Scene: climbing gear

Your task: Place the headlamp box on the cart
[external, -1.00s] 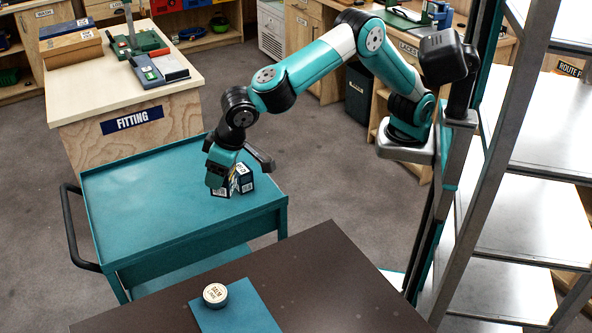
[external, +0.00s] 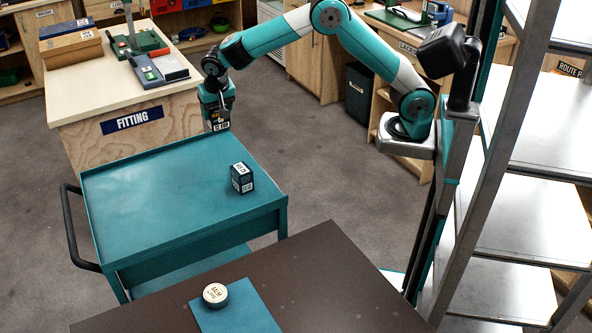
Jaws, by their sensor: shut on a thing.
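My gripper (external: 216,100) is up at the far right corner of the cart, pointing down, above the cart's top. It is shut on a small dark box (external: 220,126) with a white label, mostly hidden by the fingers. A second small dark box (external: 241,179) with white labels stands on the teal cart (external: 150,195), near its right edge, apart from the gripper. The labels are too small to read, so I cannot tell which is the headlamp box.
The fitting bench (external: 95,88) stands behind the cart. A dark table (external: 320,290) in front carries a teal mat (external: 245,312) with a round balm tin (external: 215,294). A metal shelf rack (external: 530,215) stands at the right. Most of the cart's top is bare.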

